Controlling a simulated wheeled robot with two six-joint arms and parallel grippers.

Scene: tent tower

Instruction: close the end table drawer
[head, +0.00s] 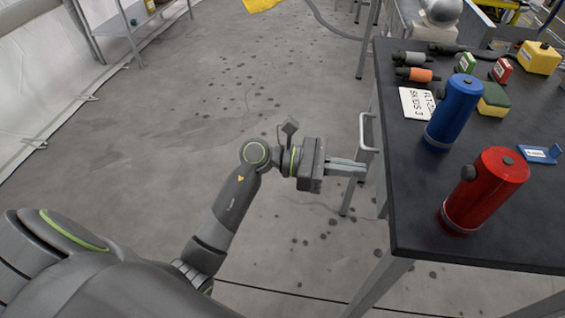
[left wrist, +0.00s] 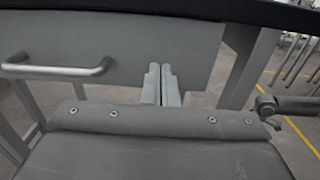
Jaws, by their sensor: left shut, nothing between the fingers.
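The end table (head: 415,205) has a dark top and grey legs and stands at the right of the head view. Its grey drawer front (left wrist: 120,58) shows under the dark top edge in the left wrist view. A metal bar handle (head: 367,133) sticks out from it; the handle (left wrist: 62,71) also shows at the left of the wrist view. My left gripper (head: 362,169) is shut and empty. Its fingertips (left wrist: 165,70) are at the drawer front, right of the handle in the wrist view. I cannot tell whether they touch, nor how far out the drawer stands.
A red canister (head: 485,190), a blue canister (head: 453,112), a sponge (head: 493,100) and a white card (head: 417,103) are on the table top. A shelf (head: 135,25) stands at the back left. The floor left of the table is clear.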

